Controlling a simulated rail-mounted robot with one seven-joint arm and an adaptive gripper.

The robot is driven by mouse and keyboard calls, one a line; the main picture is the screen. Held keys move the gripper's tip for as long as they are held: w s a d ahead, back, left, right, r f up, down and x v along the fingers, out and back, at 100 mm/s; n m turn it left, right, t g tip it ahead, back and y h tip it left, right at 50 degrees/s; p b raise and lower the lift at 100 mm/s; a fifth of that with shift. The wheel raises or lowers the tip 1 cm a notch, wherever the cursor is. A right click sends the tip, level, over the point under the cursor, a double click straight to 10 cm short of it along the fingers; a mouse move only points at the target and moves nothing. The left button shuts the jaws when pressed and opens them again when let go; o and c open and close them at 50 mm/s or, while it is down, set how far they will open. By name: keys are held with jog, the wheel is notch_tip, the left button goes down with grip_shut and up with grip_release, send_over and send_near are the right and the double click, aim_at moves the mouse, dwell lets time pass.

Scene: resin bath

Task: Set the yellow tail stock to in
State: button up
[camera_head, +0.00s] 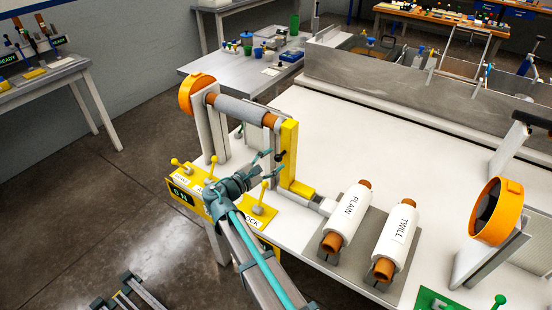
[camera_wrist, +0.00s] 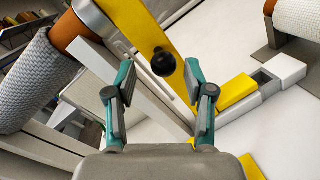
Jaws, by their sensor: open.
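The yellow tail stock (camera_head: 289,150) stands upright at the right end of a grey roll on an orange core, with a yellow foot along the bench. It also shows in the wrist view (camera_wrist: 135,22), where a black ball knob (camera_wrist: 164,63) sticks out from its post. My gripper (camera_head: 268,166) is open and empty beside the post. In the wrist view its teal fingers (camera_wrist: 159,82) are spread to either side of the knob, with the knob just beyond the tips. I cannot tell whether they touch it. A yellow block (camera_wrist: 237,92) shows on a light rail.
A yellow panel with levers and a sign reading LOCK (camera_head: 249,221) lies below my arm. White rolls marked PLAIN (camera_head: 348,213) and TWILL (camera_head: 398,238) lie on a grey rack to the right. A long grey trough (camera_head: 400,98) runs behind. The white bench between is mostly clear.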

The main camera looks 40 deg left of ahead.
jog(key=s, duration=0.9)
jog(key=shift+s+a, duration=0.2)
jog(key=shift+s, duration=0.2)
